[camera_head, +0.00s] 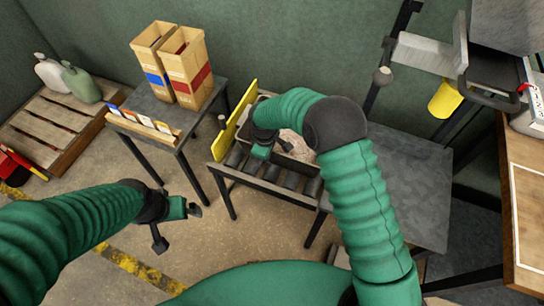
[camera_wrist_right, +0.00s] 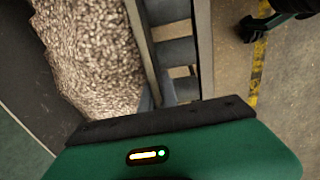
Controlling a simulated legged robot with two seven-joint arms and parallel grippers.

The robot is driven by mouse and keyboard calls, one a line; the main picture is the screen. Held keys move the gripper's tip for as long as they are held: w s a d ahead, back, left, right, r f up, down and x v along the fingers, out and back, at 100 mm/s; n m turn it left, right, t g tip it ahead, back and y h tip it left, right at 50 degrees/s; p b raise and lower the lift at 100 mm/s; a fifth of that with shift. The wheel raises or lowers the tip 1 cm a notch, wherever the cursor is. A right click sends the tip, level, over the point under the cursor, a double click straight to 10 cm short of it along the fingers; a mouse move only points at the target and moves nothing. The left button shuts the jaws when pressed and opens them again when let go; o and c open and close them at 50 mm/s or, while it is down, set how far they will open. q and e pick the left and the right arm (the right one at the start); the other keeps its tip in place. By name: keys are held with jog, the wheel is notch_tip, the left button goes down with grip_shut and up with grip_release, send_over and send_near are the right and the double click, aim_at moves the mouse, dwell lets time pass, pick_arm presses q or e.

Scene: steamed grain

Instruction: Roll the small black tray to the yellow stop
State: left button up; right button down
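The small black tray (camera_head: 309,161) holds pale grain and sits on the roller table (camera_head: 262,178). My right arm hides much of it. The yellow stop (camera_head: 235,120) stands upright at the rollers' left end, close to the tray's left side; I cannot tell whether they touch. My right gripper (camera_head: 272,148) is at the tray's near left part, but its fingers are not clear. In the right wrist view, the tray's rim (camera_wrist_right: 142,45) and grain show just beyond the gripper's dark front edge. My left gripper (camera_head: 178,224) is open and empty above the floor.
A side table (camera_head: 205,122) on the left bears two paper bags (camera_head: 176,65) and a wooden card rack (camera_head: 143,128). A grey table (camera_head: 410,180) adjoins the rollers on the right. A yellow cup (camera_head: 445,99) hangs by a machine. Several bare rollers lie in front of the tray.

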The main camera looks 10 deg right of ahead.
jog(key=shift+w+a+f, duration=0.1)
jog(key=shift+w+a, duration=0.2)
jog(key=shift+a, duration=0.45)
jog(key=shift+w+a+f, duration=0.1)
jog(key=shift+w+a, duration=0.2)
jog(key=shift+a, duration=0.45)
jog(key=c, duration=1.6)
grip_release()
jog(key=shift+w, duration=0.15)
jog(key=shift+o, duration=0.2)
jog(key=shift+r, duration=0.1)
jog(key=shift+r, duration=0.1)
jog(key=shift+r, duration=0.35)
notch_tip(320, 180, up, 16)
jog(key=s+a+p, duration=0.1)
jog(key=p, duration=0.2)
jog(key=shift+s+a+f, duration=0.15)
jog(key=shift+s, duration=0.15)
